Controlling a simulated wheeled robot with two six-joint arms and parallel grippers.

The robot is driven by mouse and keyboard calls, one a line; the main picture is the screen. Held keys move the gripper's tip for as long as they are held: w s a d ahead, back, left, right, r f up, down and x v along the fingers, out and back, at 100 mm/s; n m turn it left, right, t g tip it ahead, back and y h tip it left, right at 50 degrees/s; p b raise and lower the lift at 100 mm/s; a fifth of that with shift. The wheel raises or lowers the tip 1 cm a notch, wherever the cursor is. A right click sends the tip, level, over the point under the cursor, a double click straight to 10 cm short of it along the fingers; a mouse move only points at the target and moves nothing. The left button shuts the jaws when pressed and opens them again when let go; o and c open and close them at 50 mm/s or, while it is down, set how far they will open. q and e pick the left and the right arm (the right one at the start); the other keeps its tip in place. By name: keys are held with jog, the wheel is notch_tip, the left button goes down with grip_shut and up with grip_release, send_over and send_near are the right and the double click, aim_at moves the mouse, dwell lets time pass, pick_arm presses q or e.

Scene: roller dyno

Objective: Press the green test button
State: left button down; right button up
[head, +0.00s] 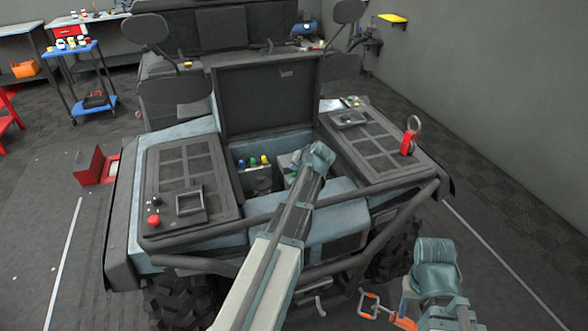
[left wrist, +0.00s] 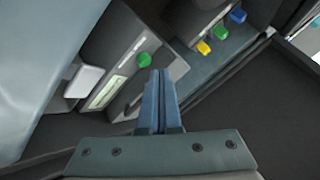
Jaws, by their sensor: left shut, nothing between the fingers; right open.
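The green test button (left wrist: 143,60) is a round green cap on a dark box with a pale label strip, in the left wrist view. In the head view the box stands inside the open bay of the vehicle, and a bit of green (head: 291,179) shows beside my left arm. My left gripper (left wrist: 160,75) is shut and empty, its fingertips just below and right of the green button in the picture; I cannot tell whether they touch it. In the head view my left wrist (head: 318,158) hides the fingers. My right gripper (head: 384,310) is open, low at the right, away from the vehicle.
Blue, yellow and green caps (left wrist: 220,32) sit beside the box. A raised dark lid (head: 265,95) stands behind the bay. A red knob (head: 153,220) is on the left panel, and a red part with a ring (head: 409,138) on the right panel. A bar crosses the front.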

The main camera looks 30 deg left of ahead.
pick_arm(q)
jog(key=shift+r, duration=0.1)
notch_tip(320, 180, up, 5)
jog(key=p, duration=0.5)
dwell(0.9)
